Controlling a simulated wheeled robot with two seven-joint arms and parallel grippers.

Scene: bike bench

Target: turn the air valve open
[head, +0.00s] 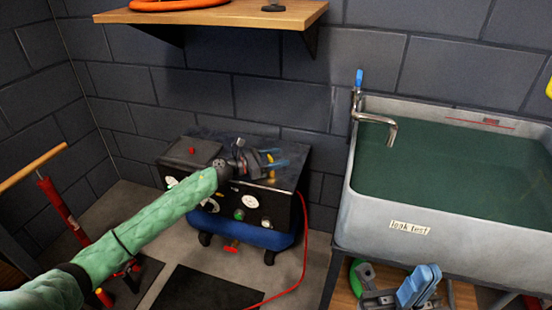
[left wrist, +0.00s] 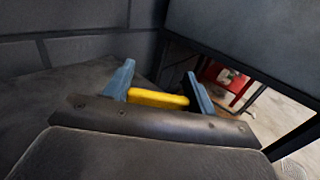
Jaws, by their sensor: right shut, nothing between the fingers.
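The air valve's yellow lever (head: 270,158) stands on top of the dark compressor (head: 284,207) in the head view, with a brass fitting (head: 271,173) below it. My left gripper (head: 279,160) is over the compressor top with its blue fingers spread around the lever. In the left wrist view the yellow lever (left wrist: 158,98) lies across the space between my left fingertips (left wrist: 158,88), its ends close to both fingers. I cannot tell whether they touch. My right gripper (head: 420,287) is shut and empty, low in front of the sink.
A grey sink (head: 400,238) of dark water, labelled "leak test", stands right with a bent tap (head: 375,119). A wooden shelf (head: 225,14) overhangs the compressor. A red hose (head: 305,245) runs down to the floor. A red floor pump (head: 58,205) stands left.

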